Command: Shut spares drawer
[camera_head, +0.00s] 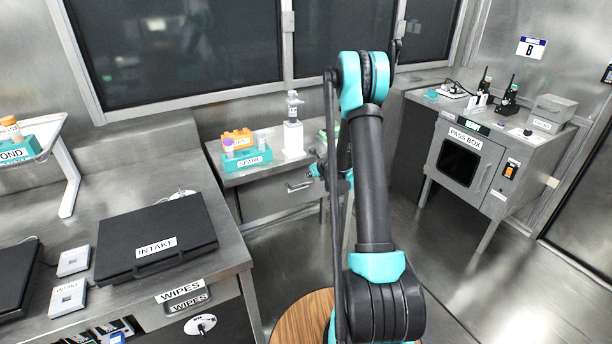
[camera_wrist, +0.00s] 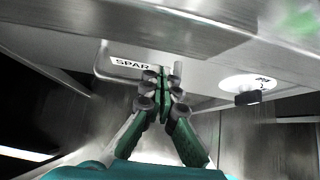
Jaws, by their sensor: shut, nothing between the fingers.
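The spares drawer front (camera_wrist: 205,88) shows in the wrist view below a metal worktop edge, with a partly covered label reading "SPAR" (camera_wrist: 130,63). In the head view a drawer front with a bar handle (camera_head: 300,187) sits under the small middle counter; its right part is hidden by my arm. My gripper (camera_wrist: 164,74) is shut and empty, its fingertips at the drawer front just right of the label. I cannot tell whether they touch it, or how far out the drawer stands. In the head view my gripper is mostly hidden behind my arm.
A teal rack marked "SPARE" (camera_head: 247,160) and a white device (camera_head: 293,138) stand on the counter above. A black "INTAKE" case (camera_head: 155,235) lies on the left bench. A pass box (camera_head: 465,160) stands right. Open floor lies between. A round label and dark knob (camera_wrist: 248,98) are right of my gripper.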

